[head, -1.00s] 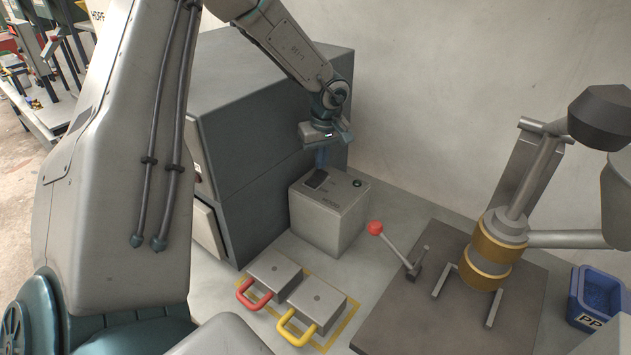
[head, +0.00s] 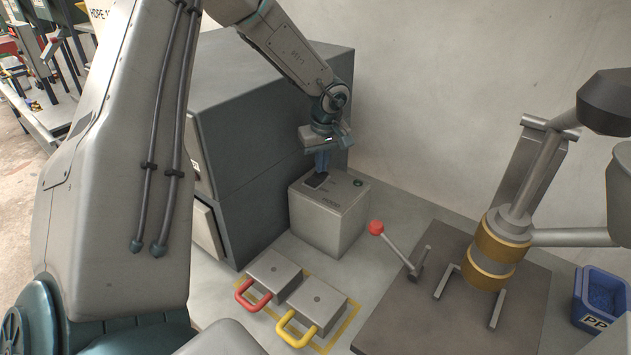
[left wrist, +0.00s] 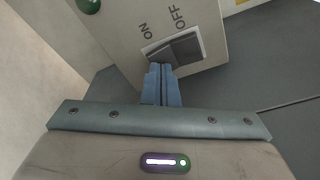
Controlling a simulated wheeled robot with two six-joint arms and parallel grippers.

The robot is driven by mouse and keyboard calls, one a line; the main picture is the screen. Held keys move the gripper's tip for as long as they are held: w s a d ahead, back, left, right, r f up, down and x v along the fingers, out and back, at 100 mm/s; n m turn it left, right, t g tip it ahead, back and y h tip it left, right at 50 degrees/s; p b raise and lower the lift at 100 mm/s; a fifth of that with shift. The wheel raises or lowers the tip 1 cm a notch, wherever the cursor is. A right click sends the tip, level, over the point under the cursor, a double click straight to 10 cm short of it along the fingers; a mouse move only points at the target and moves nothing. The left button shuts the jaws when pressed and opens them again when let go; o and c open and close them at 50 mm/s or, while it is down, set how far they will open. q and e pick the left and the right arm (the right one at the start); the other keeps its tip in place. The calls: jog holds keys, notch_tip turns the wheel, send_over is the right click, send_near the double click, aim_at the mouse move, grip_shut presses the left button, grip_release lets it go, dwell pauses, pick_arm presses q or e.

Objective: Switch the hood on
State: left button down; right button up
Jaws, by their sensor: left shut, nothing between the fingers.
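The hood's switch box (head: 325,225) is a light grey box against the wall, labelled HOOD on top. A dark rocker switch (head: 316,180) sits in its top; in the left wrist view the rocker (left wrist: 186,47) has ON and OFF printed beside it. A green lamp (head: 358,183) on the box looks dark; it also shows in the left wrist view (left wrist: 88,6). My left gripper (head: 321,168) is shut and empty, pointing down. Its blue fingertips (left wrist: 161,70) are at the ON end of the rocker; I cannot tell whether they touch. My right gripper is out of view.
A large dark grey cabinet (head: 262,150) stands left of the box. In front are two grey blocks with a red handle (head: 253,296) and a yellow handle (head: 296,330). A red-knobbed lever (head: 376,228) stands to the right, and a blue bin (head: 600,295) at far right.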

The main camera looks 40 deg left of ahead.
pick_arm(q)
jog(key=shift+f+b, duration=0.3)
jog(key=shift+f, duration=0.05)
jog(key=shift+r+p, duration=1.05)
jog(key=shift+r, duration=2.5)
